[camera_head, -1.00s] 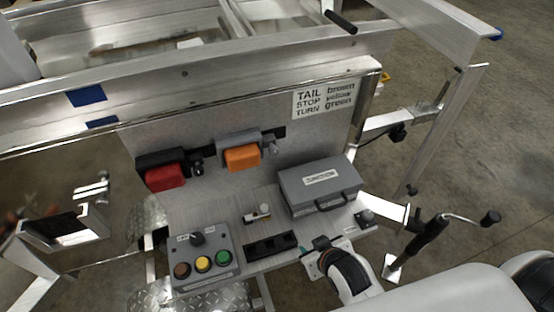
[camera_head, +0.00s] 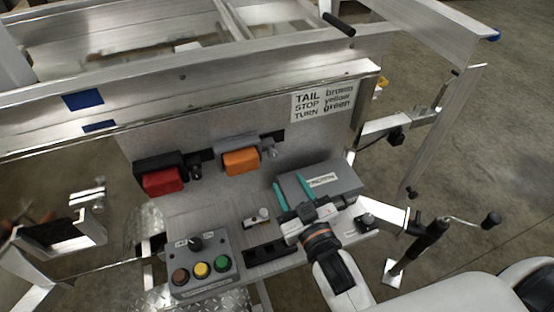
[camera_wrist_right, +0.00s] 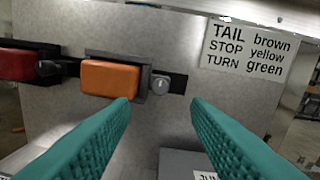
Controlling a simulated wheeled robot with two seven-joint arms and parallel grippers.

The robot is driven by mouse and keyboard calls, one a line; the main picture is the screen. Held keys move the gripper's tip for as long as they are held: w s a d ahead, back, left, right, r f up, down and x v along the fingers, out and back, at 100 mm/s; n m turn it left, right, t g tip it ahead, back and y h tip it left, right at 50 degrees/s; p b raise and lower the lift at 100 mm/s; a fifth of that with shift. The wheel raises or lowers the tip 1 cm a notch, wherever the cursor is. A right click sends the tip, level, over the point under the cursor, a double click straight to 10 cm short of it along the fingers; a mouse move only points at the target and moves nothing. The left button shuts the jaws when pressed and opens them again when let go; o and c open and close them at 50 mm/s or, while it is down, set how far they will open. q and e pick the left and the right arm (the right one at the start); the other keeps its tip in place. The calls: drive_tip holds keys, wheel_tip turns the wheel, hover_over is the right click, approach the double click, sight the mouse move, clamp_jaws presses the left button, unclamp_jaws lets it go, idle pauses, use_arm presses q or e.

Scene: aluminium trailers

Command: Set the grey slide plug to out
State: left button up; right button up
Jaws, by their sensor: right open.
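The grey slide plug (camera_head: 268,150) sits on a dark rail at the right of the orange lamp (camera_head: 240,161) on the upright panel. In the right wrist view the plug (camera_wrist_right: 161,83) has a round grey face close to the lamp's grey housing; I cannot tell whether they touch. My right gripper (camera_head: 292,182) is open and empty, its teal fingers in front of and below the plug. In the wrist view the plug shows between and just above the fingertips, apart from them. My left gripper is out of view.
A grey junction box (camera_head: 343,180) stands under my right gripper, at its right. A red lamp (camera_head: 163,180) with a dark plug is further left. A control box with coloured buttons (camera_head: 201,266) sits at the shelf's left. The panel before the fingers is clear.

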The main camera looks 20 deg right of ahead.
sight(274, 157)
drive_tip(key=w, duration=0.8)
drive_tip(key=shift+w+a+p, duration=0.15)
drive_tip(key=shift+a+p, duration=0.1)
drive_tip(key=shift+p, duration=0.15)
clamp_jaws()
